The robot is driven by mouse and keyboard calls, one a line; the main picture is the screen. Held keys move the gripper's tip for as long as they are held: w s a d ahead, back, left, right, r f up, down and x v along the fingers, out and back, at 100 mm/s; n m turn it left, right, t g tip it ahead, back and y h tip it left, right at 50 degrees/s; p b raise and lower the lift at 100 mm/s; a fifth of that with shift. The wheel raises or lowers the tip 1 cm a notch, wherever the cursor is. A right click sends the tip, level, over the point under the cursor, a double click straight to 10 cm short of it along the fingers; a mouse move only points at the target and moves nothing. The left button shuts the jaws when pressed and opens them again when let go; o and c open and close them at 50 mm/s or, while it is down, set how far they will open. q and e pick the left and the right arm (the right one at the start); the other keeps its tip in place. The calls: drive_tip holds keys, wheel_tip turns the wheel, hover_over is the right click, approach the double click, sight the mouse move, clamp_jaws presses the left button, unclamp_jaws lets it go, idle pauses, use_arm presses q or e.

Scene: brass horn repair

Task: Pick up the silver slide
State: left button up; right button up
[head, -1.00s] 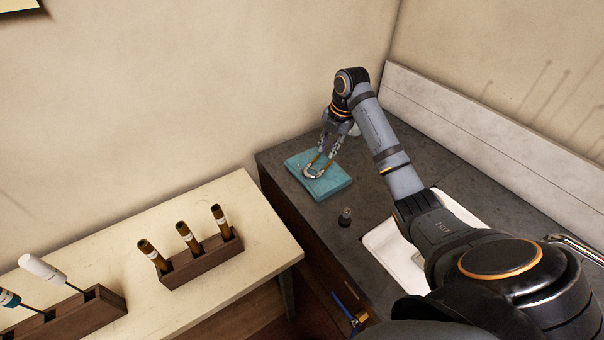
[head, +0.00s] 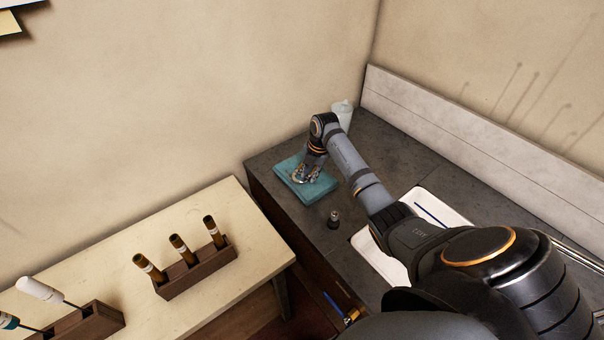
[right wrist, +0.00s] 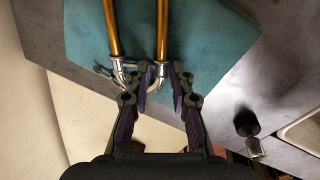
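The silver slide (right wrist: 118,72) is a U-shaped tube with a silver bend and two brass-coloured legs. It lies on a teal cloth (head: 322,190), which also shows in the right wrist view (right wrist: 215,35). In the head view the slide (head: 296,179) is mostly hidden by my right gripper. My right gripper (head: 308,174) is low over the cloth at the bend. In the right wrist view the gripper (right wrist: 160,70) is open, with its fingers on either side of the slide's right leg and a gap between them. I cannot tell whether they touch it. My left gripper is not in view.
A small dark bottle (head: 334,218) stands on the grey counter (head: 265,163) near the cloth. A white sink (head: 365,242) is to the right and a white cup (head: 345,112) behind. Wooden racks (head: 200,270) with tools stand on the cream table (head: 120,260).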

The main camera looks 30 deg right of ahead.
clamp_jaws()
